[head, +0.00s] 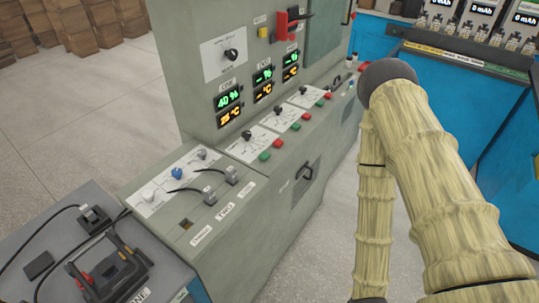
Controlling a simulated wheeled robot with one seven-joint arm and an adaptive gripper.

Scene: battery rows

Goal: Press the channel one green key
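A grey control cabinet (165,75) stands in the middle of the head view. Its sloped desk carries three channel panels in a row, each with a dark knob and a green and a red key. The nearest panel has a green key (265,156) at its lower edge, with a red key (278,143) just beyond it. Above this panel a display (228,98) reads 40 % in green over an amber temperature. The label over it is too small to read surely. Nothing covers the nearest green key. My sleeved arm is on the right, apart from the desk; my gripper is not in view.
Further green keys (296,127) and red keys (307,117) sit along the desk. A grey bench (60,222) with a clamp-like device stands at the lower left. Blue cabinets (460,105) stand at the right. Open floor lies left of the cabinet.

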